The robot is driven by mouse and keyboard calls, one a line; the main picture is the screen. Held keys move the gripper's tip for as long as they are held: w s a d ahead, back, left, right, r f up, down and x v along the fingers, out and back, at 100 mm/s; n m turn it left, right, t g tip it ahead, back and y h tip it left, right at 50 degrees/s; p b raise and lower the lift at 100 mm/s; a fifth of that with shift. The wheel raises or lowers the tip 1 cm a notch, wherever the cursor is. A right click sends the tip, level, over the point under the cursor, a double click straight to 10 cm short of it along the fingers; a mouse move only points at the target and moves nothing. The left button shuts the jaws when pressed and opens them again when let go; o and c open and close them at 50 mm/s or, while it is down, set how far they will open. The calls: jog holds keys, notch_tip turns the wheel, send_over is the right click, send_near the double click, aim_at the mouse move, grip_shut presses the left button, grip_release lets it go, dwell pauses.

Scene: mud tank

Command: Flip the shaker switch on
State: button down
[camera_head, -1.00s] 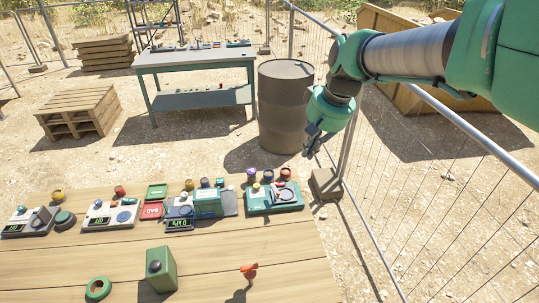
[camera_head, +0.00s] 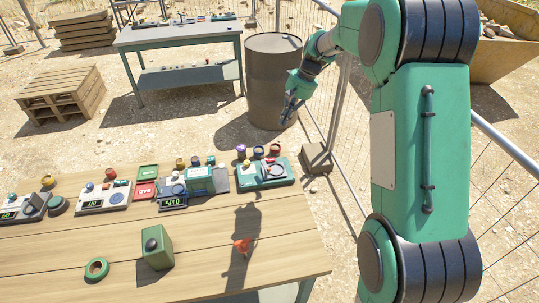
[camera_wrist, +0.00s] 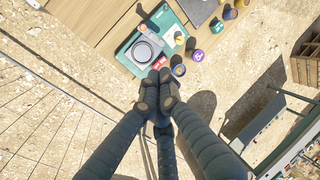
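A green device with a round grey plate (camera_head: 265,172) sits at the right end of the wooden table in the head view; it may be the shaker. In the wrist view the device (camera_wrist: 145,48) lies just beyond my fingertips. My gripper (camera_head: 289,110) hangs in the air right of and beyond the device, touching nothing. In the wrist view its dark fingers (camera_wrist: 158,90) are together and empty.
Small coloured pots (camera_head: 258,152) stand behind the device. More instruments with displays (camera_head: 104,196) line the table to the left. A barrel (camera_head: 272,80) and wire fence stand beyond.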

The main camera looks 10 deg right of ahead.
aim_at(267, 160)
jog(key=w+d+f, duration=0.1)
jog(key=w+f, duration=0.3)
jog(key=f, duration=0.3)
jog(key=w+d+f+y, duration=0.1)
jog(key=w+f, duration=0.3)
jog(key=f, duration=0.3)
jog(key=shift+w+g+p, duration=0.3)
jog(key=shift+g+p, duration=0.1)
jog(key=x, duration=1.4)
jog(key=shift+a+r+b, duration=0.1)
jog(key=shift+b, duration=0.3)
